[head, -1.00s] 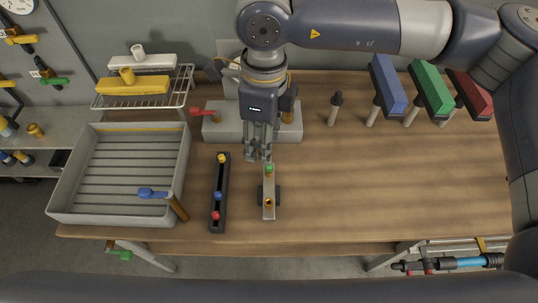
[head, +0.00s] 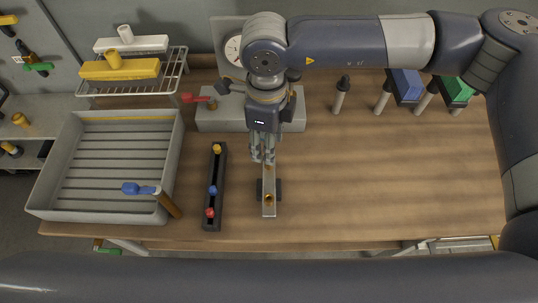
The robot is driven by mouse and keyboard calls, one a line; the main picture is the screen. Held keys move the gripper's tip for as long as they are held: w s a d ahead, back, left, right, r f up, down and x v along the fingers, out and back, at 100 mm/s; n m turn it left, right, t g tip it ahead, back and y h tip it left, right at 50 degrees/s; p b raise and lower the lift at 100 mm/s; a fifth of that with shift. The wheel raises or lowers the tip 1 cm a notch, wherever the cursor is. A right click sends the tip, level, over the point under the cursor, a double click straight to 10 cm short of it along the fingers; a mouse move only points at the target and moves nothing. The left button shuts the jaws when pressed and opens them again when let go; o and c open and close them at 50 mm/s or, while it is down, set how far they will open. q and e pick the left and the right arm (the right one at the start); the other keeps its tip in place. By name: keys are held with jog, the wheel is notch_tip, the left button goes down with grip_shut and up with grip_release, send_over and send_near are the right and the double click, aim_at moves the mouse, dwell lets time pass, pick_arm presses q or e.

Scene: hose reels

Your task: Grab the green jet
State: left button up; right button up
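The green jet is not visible now; the far end of the small metal plate (head: 269,205), where it sat a second ago, is covered by my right gripper (head: 263,160). The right gripper points down over that end, and its fingertips hide whatever is between them. I cannot tell if they are open or shut. A dark rack (head: 206,221) left of the plate holds a yellow jet (head: 217,149), a blue jet (head: 212,190) and a red jet (head: 210,213). My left gripper is not in view.
A grey slatted tray (head: 53,165) with a blue-handled valve (head: 138,188) at its corner is on the left. A wire rack (head: 180,75) stands behind it. A grey block (head: 215,122) is behind the gripper.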

jog(key=f+p, duration=0.2)
jog(key=f, duration=0.2)
jog(key=shift+d, duration=0.2)
jog(key=shift+w+f+p, duration=0.1)
jog(key=shift+f+p, duration=0.2)
jog(key=shift+f, duration=0.4)
jog(key=c, duration=0.9)
